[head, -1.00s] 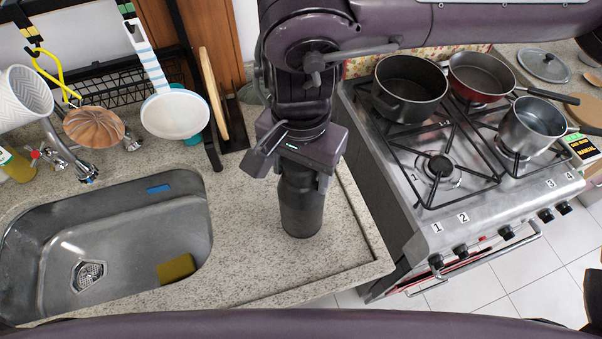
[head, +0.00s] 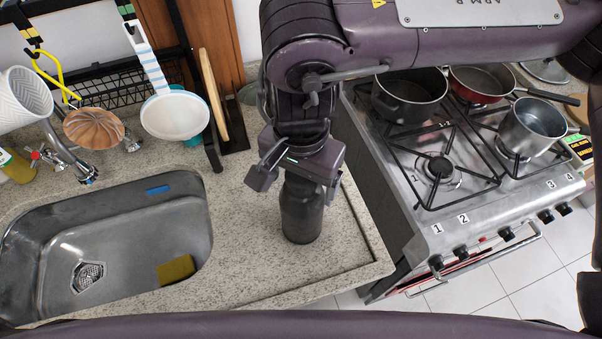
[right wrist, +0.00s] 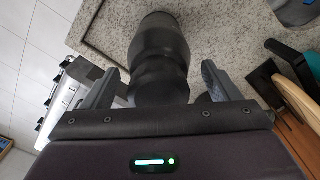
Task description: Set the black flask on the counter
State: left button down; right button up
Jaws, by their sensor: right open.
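The black flask (head: 301,213) stands upright on the speckled stone counter (head: 245,235), between the sink and the stove. My right gripper (head: 298,180) is above it and around its upper part, with the jaws open. In the right wrist view the flask (right wrist: 160,55) lies between the two spread fingers (right wrist: 160,85), with a gap showing on each side. The flask's top is hidden by the gripper in the head view. My left gripper is not in view.
The steel sink (head: 110,250) is to the left, with a yellow sponge (head: 176,270) in it. The stove (head: 470,190) with a black pot (head: 409,98) is to the right.

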jog(key=shift+r, duration=0.25)
jog(key=shift+w+r, duration=0.1)
jog(key=shift+r, duration=0.2)
notch_tip(320, 180, up, 11)
jog(key=shift+r+b, duration=0.1)
jog(key=shift+b, duration=0.25)
